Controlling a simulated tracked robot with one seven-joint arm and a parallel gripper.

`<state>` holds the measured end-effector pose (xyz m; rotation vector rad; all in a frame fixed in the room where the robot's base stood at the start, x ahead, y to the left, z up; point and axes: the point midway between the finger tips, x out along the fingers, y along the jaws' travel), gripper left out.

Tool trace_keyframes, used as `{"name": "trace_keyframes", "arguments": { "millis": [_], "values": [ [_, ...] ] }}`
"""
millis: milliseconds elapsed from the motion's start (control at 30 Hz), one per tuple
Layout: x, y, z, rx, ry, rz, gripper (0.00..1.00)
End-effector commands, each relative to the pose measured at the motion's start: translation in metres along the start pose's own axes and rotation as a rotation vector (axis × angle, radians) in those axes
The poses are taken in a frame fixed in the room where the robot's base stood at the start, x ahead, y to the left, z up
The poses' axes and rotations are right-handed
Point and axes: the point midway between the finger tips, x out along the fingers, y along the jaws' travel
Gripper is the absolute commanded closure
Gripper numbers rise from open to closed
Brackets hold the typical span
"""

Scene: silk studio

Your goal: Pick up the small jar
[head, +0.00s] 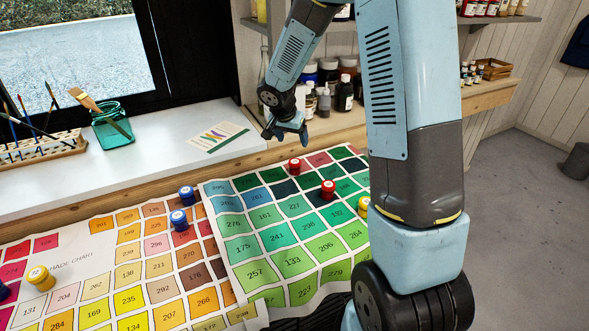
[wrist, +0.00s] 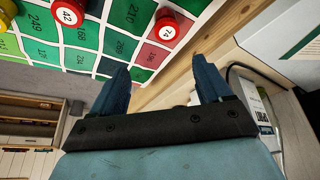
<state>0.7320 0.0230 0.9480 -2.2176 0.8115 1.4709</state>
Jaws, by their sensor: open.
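Several small jars with white-topped lids stand on the colour charts, and I cannot tell which one the task means. A red jar (head: 295,166) is nearest my gripper (head: 288,138); in the wrist view a red jar marked 74 (wrist: 167,29) lies just beyond the fingertips (wrist: 160,64). A second red jar (head: 328,189) shows as 42 in the wrist view (wrist: 68,13). Two blue jars (head: 178,220) (head: 187,195) stand left of the green chart. A yellow jar (head: 364,206) is partly hidden by my arm. Another yellow jar (head: 40,278) is at far left. My gripper is open and empty, above the chart's far edge.
The green chart (head: 257,272) overlaps the warm-coloured chart (head: 110,290). A white sill (head: 160,140) behind holds a green glass jar with brushes (head: 113,130), a brush rack (head: 40,147) and a card (head: 217,137). Bottles (head: 344,95) stand on the shelf behind my gripper.

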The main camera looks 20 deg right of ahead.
Motion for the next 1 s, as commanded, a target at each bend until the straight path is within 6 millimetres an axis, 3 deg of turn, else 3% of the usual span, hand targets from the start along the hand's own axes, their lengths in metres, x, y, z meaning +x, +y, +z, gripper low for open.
{"name": "trace_keyframes", "arguments": {
  "millis": [100, 367, 733, 1000],
  "values": [
    [0.017, -0.009, 0.004, 0.019, -0.01, -0.002, 0.22],
    [0.039, -0.015, 0.006, 0.035, -0.016, -0.003, 0.22],
    [0.097, -0.014, 0.007, 0.034, -0.016, -0.003, 0.22],
    [0.115, -0.014, 0.007, 0.034, -0.015, -0.005, 0.22]
  ]
}}
